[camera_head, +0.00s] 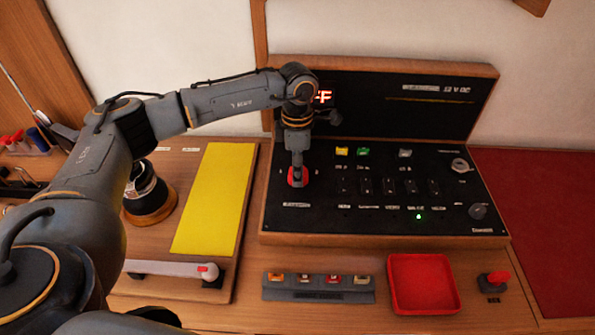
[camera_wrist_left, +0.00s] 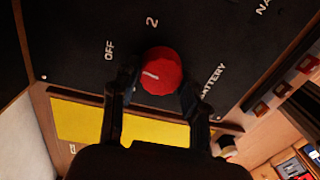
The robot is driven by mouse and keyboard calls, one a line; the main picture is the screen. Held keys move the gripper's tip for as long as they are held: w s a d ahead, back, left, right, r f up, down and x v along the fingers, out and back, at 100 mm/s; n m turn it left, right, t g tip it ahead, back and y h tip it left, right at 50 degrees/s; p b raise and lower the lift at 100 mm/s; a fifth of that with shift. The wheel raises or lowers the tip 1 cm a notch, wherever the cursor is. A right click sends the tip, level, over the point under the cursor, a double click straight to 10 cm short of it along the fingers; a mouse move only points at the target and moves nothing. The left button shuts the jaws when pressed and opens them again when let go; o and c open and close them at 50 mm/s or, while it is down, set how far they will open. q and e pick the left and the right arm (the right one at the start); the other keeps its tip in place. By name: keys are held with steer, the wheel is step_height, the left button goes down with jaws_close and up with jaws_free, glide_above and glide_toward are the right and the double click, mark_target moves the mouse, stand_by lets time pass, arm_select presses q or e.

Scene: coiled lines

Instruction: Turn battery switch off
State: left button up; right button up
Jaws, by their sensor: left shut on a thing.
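The battery switch is a round red knob (camera_head: 296,177) at the left of the black switch panel (camera_head: 330,222). In the left wrist view the knob (camera_wrist_left: 166,66) carries a short white mark on its left part, pointing left, roughly toward the OFF label (camera_wrist_left: 110,50). A "2" label (camera_wrist_left: 152,22) is above it and a BATTERY label (camera_wrist_left: 213,80) is to the right. My left gripper (camera_head: 297,180) reaches down onto the knob, and its two fingers (camera_wrist_left: 158,92) are shut on the knob's sides. My right gripper is not in view.
A raised back panel (camera_head: 400,118) shows red letters ending in "FF", partly hidden by my arm. Several small switches and a lit green light (camera_head: 418,216) are right of the knob. A yellow mat (camera_head: 215,200), red tray (camera_head: 422,284) and red button (camera_head: 497,279) surround the panel.

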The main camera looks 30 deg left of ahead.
arm_select(q)
steer(key=shift+n, duration=0.6)
steer(key=o, duration=1.1)
steer(key=shift+o, duration=0.2)
step_height(320, 180, up, 12)
steer(key=shift+w+a, duration=0.25)
steer(key=shift+w, duration=0.1)
